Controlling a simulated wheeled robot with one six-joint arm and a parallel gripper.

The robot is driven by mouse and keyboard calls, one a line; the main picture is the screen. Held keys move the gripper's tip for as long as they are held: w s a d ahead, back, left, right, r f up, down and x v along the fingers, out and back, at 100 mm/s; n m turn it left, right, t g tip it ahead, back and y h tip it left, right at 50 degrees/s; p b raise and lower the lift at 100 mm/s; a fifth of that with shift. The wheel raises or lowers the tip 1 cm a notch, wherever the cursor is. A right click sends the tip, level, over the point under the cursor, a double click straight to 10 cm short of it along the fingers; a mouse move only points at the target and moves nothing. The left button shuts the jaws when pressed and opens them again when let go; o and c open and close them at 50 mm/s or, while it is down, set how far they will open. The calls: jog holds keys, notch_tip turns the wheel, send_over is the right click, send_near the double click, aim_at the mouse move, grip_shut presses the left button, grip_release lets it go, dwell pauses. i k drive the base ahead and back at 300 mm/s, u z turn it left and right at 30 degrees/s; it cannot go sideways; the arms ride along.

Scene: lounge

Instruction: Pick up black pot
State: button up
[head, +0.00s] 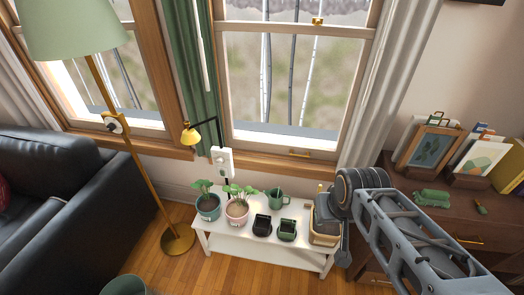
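A small black pot (262,226) stands on the low white bench (268,248) under the window, near the middle of the bench top. A similar dark pot with a greenish tint (287,231) stands just to its right. My arm comes in from the lower right, and its dark joint shows beside the right end of the bench, apart from the black pot. My gripper itself cannot be made out in the head view, so nothing can be seen held.
Two potted plants (208,203) (237,208) stand left of the black pot. A green watering can (276,198) is behind it. A tan basket (323,238) is at the bench's right end. A floor lamp (178,240) and black sofa (70,205) are left; a brown cabinet (450,218) is right.

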aim_at(262, 222)
jog(key=u, duration=2.85)
jog(key=k, duration=0.75)
jog(key=z, duration=0.7)
jog(key=i, duration=0.5)
